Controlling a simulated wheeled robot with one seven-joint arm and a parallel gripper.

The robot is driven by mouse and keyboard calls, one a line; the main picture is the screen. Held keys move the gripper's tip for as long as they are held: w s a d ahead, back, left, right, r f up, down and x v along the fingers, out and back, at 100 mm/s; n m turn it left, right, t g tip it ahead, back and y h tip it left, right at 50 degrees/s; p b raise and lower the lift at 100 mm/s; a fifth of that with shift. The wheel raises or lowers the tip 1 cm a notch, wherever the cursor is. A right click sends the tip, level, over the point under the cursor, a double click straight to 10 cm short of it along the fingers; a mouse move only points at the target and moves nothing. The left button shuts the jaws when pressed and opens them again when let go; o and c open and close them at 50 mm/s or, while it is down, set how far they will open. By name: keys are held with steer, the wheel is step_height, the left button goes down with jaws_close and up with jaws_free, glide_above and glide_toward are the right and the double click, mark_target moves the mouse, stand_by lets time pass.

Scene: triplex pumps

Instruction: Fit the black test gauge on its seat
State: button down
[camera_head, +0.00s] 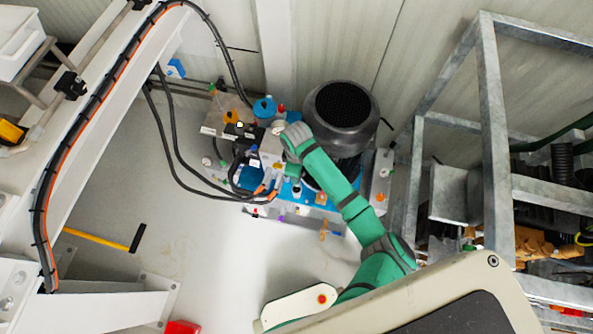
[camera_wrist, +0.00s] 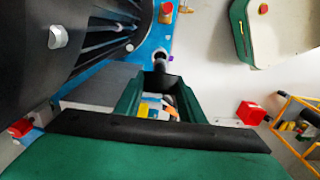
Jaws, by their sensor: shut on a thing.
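My gripper (camera_head: 285,137) is at the pump unit (camera_head: 268,165), just left of the large black motor (camera_head: 343,112). A small round gauge with a pale face (camera_head: 278,127) shows right at its tip; I take it for the black test gauge. In the wrist view my green fingers (camera_wrist: 160,83) close on something dark, mostly hidden by the fingers. A dark round fitting with a paler end (camera_wrist: 161,60) shows just beyond the fingertips. The seat cannot be made out clearly; the gripper covers much of that part.
Black hoses (camera_head: 178,150) loop left of the pump. A blue cap (camera_head: 264,108) and several coloured fittings crowd the unit. A galvanised frame (camera_head: 490,130) stands at right, and a white beam (camera_head: 110,110) at left. The floor in front is mostly clear.

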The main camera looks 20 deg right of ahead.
steer(key=shift+f, duration=3.85)
steer(key=shift+f, duration=0.1)
steer(key=c, duration=1.1)
jaws_free()
step_height(320, 180, up, 11)
steer(key=shift+f, duration=0.1)
